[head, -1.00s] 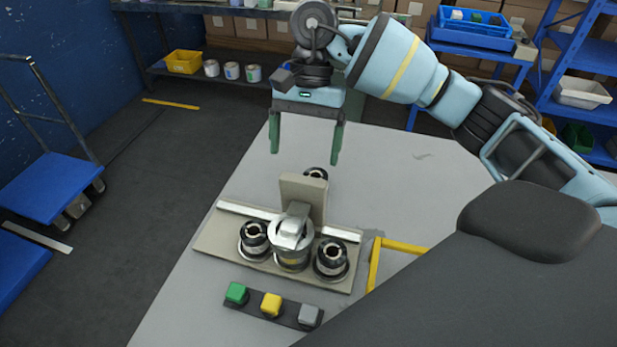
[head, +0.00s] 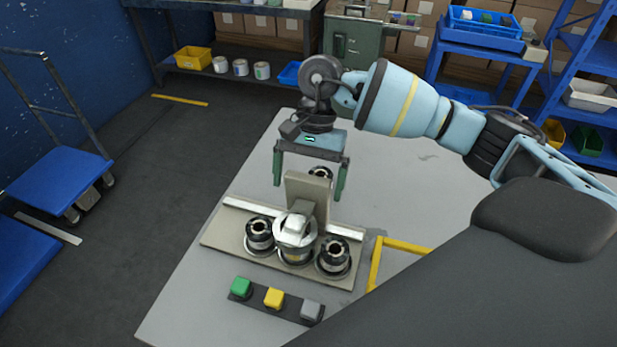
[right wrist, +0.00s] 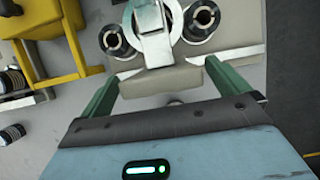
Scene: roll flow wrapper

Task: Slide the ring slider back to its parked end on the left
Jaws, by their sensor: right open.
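A silver ring-like part with a flat lever on top (head: 296,230) sits mid-fixture between two black-and-silver rollers (head: 260,232) (head: 333,255); I take it for the ring slider. A beige upright block (head: 307,192) stands just behind it, above a pale rail (head: 250,209). My right gripper (head: 309,188) is open and empty, fingers pointing down behind the block. In the right wrist view, its fingers (right wrist: 161,76) lie toward either side of the beige block (right wrist: 160,82); contact is not clear. The silver part (right wrist: 152,35) shows beyond. My left gripper is out of view.
A strip with green (head: 241,286), yellow (head: 273,297) and grey (head: 311,309) buttons lies in front of the fixture plate (head: 222,238). Another roller (head: 320,172) stands behind the block. A yellow frame (head: 375,265) is at right. The grey table (head: 400,180) is clear behind that.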

